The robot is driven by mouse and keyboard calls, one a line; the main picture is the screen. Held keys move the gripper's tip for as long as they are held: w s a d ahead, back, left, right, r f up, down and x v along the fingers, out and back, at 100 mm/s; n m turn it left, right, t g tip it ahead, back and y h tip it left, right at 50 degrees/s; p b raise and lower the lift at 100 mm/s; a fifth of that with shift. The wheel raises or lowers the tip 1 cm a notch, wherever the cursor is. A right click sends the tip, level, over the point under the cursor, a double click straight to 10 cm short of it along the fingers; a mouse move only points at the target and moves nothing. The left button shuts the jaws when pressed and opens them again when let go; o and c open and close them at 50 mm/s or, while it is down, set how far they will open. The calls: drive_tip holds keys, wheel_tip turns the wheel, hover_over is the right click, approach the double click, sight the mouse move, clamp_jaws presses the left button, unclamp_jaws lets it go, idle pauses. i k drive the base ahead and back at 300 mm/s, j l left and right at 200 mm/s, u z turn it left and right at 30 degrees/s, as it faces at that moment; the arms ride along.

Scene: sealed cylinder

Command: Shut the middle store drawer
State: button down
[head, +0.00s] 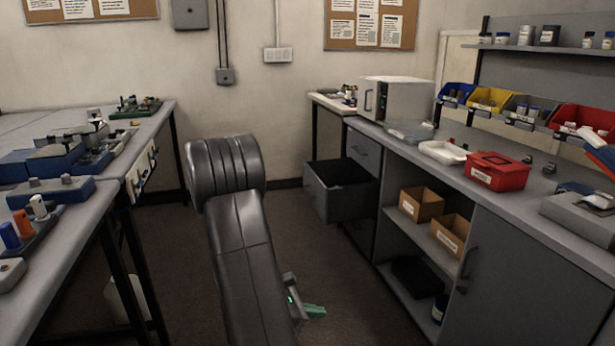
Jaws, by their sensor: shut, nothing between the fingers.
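The middle store drawer (329,203) is a grey drawer pulled out to the left from the cabinet under the right-hand bench. Its inside looks dark, and I cannot make out anything in it. A closed drawer (362,150) is above it, and another front (358,229) is below. My gripper (315,311) shows low in the picture, partly behind my black arm, with green fingertips. It is shut and empty, nearer to me than the open drawer and apart from it.
The right bench (418,160) bears a white box-shaped device (397,99), a red box (497,171) and coloured bins. Open shelves with cardboard boxes (421,204) are below. A left bench (105,160) holds blue fixtures. Floor (295,240) between the benches is clear.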

sight(359, 197)
drive_tip(key=i+j, duration=0.15)
drive_tip(key=i, duration=0.35)
drive_tip(key=i+j, duration=0.15)
drive_tip(key=i, duration=0.35)
drive_tip(key=i+j, duration=0.15)
drive_tip(key=i, duration=0.3)
drive_tip(key=i+j, duration=0.15)
drive_tip(key=i, duration=0.35)
drive_tip(key=i+j+z, duration=0.1)
drive_tip(key=i, duration=0.4)
drive_tip(key=i+j, duration=0.2)
drive_tip(key=i, duration=0.25)
drive_tip(key=i+j, duration=0.2)
drive_tip(key=i, duration=0.3)
